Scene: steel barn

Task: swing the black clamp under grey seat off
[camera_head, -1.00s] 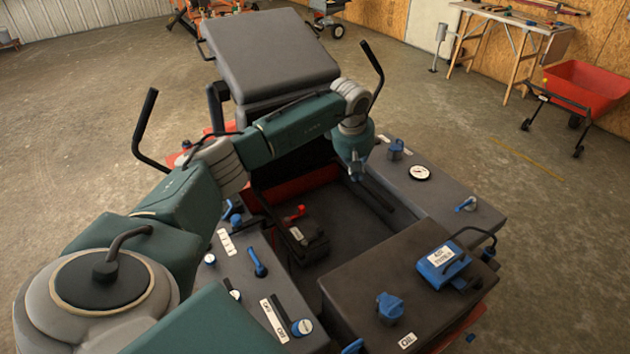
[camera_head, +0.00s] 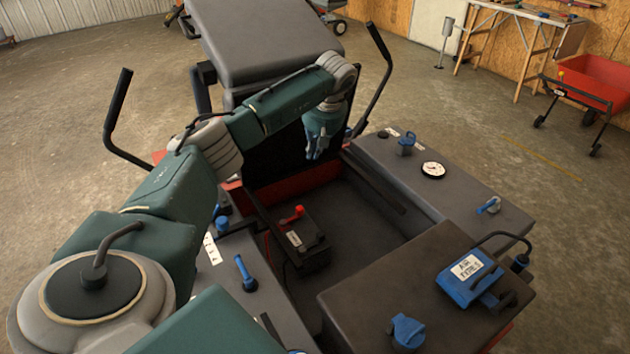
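The grey seat (camera_head: 265,40) is tipped up at the back of the machine. In the open bay in front of it sits a black battery (camera_head: 312,252) with a white label and a red clamp (camera_head: 291,215) on top. I cannot clearly pick out the black clamp against the dark battery top. My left gripper (camera_head: 314,154) points down in front of the raised seat, behind and above the battery, apart from it. My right gripper is out of view.
Grey side panels carry a blue knob (camera_head: 406,141), a white gauge (camera_head: 432,170) and a blue lever (camera_head: 245,272). A blue labelled box (camera_head: 467,279) sits on the front cover. Black handle bars (camera_head: 376,80) rise beside the seat. The bay floor right of the battery is clear.

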